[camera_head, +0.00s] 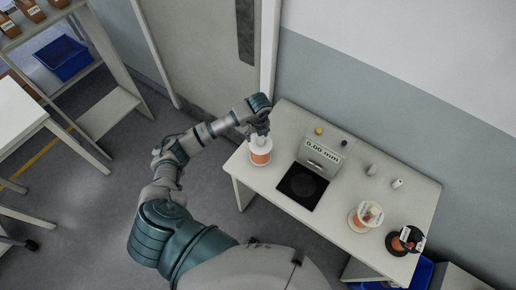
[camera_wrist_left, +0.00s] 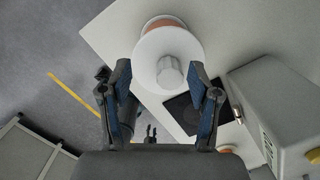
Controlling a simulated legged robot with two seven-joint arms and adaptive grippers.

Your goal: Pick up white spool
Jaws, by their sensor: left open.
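A white spool (camera_head: 260,157) wound with copper-coloured wire stands upright at the left end of the white table. It also shows in the wrist view (camera_wrist_left: 166,47), its round top flange and central hub facing the camera. My left gripper (camera_head: 262,130) is above the spool and hides part of its top. In the wrist view its two fingers (camera_wrist_left: 160,72) are spread apart, one on each side near the flange's lower edge, with nothing held between them. Whether they touch the spool cannot be told.
A scale (camera_head: 322,155) with a display reading 0.00 mm and a black plate (camera_head: 302,186) stand right of the spool. Another pale spool (camera_head: 355,222) and a black spool (camera_head: 394,246) sit at the table's right end. Small items stand along the back. The table's front middle is clear.

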